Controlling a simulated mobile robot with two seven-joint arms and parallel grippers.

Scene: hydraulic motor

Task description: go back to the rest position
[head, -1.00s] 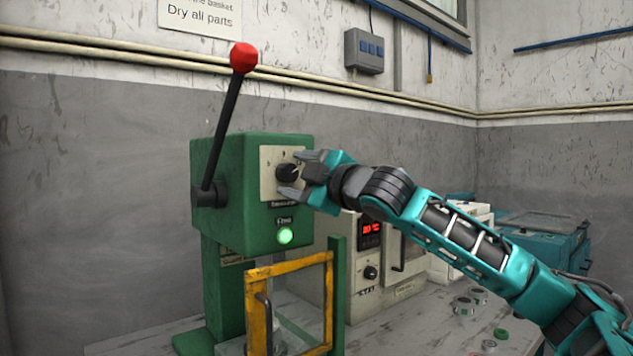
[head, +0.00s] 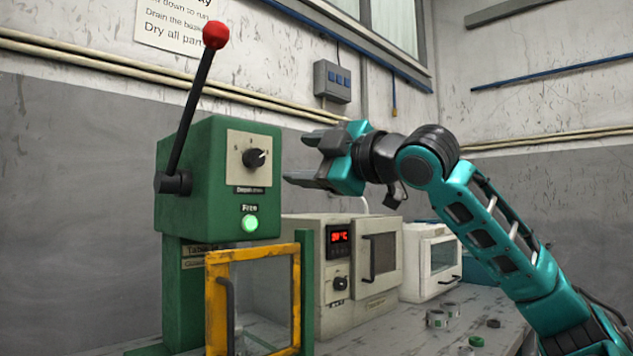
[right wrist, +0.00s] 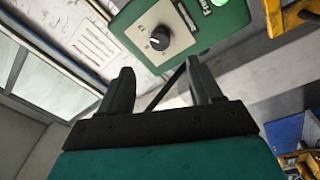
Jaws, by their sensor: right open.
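My right gripper (head: 305,160) is open and empty in the head view, to the right of the green press (head: 215,170) and apart from it. The black selector knob (head: 255,158) sits on the press's pale dial plate, left of the fingertips. In the right wrist view the two dark fingers (right wrist: 160,90) are spread with nothing between them, and the knob (right wrist: 159,38) shows beyond them. My left gripper is not in view.
The red-tipped lever (head: 215,36) rises from the press. A yellow-framed guard door (head: 215,310) is below it. A beige oven (head: 305,250) and a white unit (head: 440,262) stand on the bench to the right. Several metal rings (head: 437,318) lie in front.

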